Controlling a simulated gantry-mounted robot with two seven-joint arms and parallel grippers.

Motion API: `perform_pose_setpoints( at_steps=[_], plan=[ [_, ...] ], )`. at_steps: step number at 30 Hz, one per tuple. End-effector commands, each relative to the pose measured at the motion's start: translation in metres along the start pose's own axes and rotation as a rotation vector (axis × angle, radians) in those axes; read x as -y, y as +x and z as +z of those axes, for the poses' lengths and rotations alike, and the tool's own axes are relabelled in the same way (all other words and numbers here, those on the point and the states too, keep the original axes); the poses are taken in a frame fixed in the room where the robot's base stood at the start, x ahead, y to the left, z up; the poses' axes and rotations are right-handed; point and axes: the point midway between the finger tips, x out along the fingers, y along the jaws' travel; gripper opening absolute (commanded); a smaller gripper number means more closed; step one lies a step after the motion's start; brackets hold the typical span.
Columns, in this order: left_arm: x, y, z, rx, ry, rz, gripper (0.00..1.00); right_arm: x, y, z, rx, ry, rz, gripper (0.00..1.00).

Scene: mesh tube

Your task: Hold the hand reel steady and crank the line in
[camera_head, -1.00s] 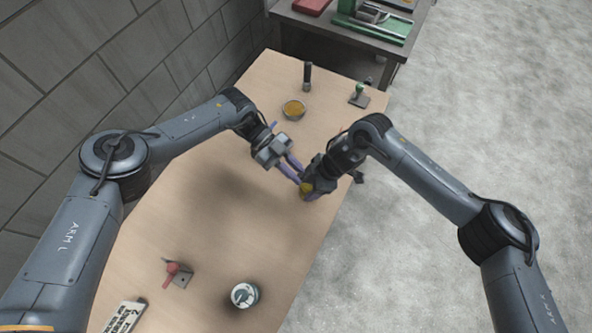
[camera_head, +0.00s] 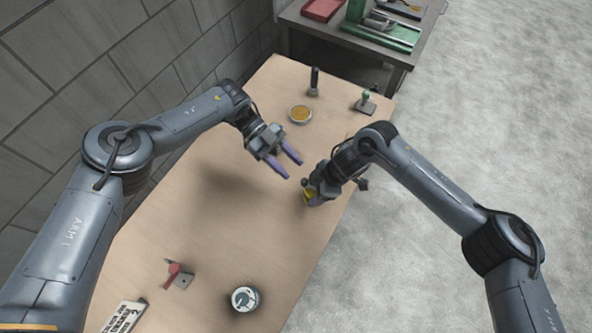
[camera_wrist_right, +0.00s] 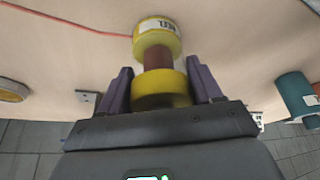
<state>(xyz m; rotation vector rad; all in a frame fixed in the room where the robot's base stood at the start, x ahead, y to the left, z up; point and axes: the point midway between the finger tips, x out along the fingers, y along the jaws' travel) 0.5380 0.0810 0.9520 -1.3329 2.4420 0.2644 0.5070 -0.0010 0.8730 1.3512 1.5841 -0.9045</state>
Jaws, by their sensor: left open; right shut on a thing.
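The hand reel (camera_wrist_right: 158,62) is a yellow spool with two yellow flanges and a brown middle. In the right wrist view it sits between the purple fingers of my right gripper (camera_wrist_right: 158,88), which is shut on it. In the head view only a bit of the yellow reel (camera_head: 308,194) shows beside my right gripper (camera_head: 314,200), low over the table's right part. A thin red line (camera_wrist_right: 70,23) runs from the reel's far flange to the left. My left gripper (camera_head: 294,167) is open and empty, up and left of the reel, apart from it.
A round amber-topped tin (camera_head: 300,114), a black upright cylinder (camera_head: 314,82) and a green-knobbed stand (camera_head: 366,102) are at the back of the table (camera_head: 230,240). A red-handled piece (camera_head: 176,274) and a white-topped round tin (camera_head: 244,298) are in front. The middle is clear.

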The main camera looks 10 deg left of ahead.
Motion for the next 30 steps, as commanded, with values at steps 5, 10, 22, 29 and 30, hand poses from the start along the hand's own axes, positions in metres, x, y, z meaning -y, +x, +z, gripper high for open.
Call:
perform_pose_setpoints(
  at_steps=[5,10,22,29,30],
  plan=[
    [0.000,-0.020,0.001,0.002,-0.001,-0.001,0.46,0.000,0.000,0.001,0.001,0.001,0.001,0.30],
    [-0.001,-0.029,0.001,0.002,-0.002,0.001,0.46,-0.001,0.000,0.001,0.001,0.002,0.002,0.30],
    [-0.001,-0.030,0.001,0.001,0.001,0.001,0.46,-0.001,0.000,0.001,0.001,0.001,0.002,0.30],
    [-0.009,-0.027,0.015,-0.007,0.156,-0.010,0.46,-0.001,0.000,0.001,0.001,0.001,0.002,0.30],
    [-0.012,-0.025,0.019,-0.011,0.220,-0.015,0.46,-0.001,0.000,0.001,0.001,0.001,0.002,0.30]
  ],
)
